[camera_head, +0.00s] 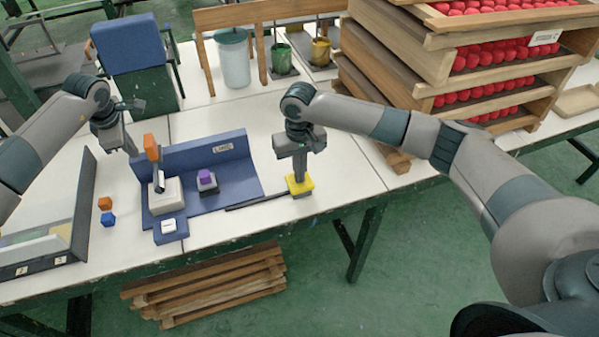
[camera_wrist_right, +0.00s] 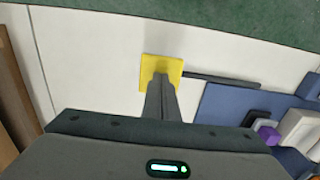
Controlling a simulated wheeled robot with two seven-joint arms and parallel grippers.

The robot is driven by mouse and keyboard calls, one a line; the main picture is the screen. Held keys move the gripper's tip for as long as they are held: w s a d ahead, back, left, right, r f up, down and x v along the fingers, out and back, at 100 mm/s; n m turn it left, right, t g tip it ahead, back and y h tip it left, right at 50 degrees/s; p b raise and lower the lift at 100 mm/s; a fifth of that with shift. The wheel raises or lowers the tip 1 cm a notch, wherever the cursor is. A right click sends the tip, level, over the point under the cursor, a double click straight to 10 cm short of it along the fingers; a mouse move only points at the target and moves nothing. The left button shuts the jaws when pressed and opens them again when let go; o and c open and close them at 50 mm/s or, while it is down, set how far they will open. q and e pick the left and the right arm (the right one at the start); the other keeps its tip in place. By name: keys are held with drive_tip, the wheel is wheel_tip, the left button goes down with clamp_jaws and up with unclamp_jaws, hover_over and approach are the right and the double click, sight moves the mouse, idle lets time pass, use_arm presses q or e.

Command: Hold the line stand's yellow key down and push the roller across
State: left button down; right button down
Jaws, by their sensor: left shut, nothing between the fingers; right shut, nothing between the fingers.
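The blue line stand (camera_head: 240,172) with a white label stands on the white table. Its yellow key (camera_head: 307,186) lies at the right end of a thin dark bar; the key also shows in the right wrist view (camera_wrist_right: 148,75). My right gripper (camera_head: 299,178) is shut and points straight down with its tips on the yellow key, as far as I can tell touching it. An upright orange-topped handle (camera_head: 151,146), seemingly the roller's, rises over a pale block (camera_head: 167,197) at the stand's left end. My left gripper (camera_head: 133,153) is shut and empty, just left of that handle.
Crates of red balls (camera_head: 480,60) stand back right; a dark-framed panel (camera_head: 45,250) lies left.

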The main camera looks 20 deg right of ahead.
use_arm(q)
drive_tip(key=d, duration=2.2)
idle(1.8)
drive_tip(key=shift+d, duration=0.1)
idle(0.7)
idle(0.4)
drive_tip(key=shift+a, duration=0.9)
wheel_tip(320, 180, up, 9)
idle(0.7)
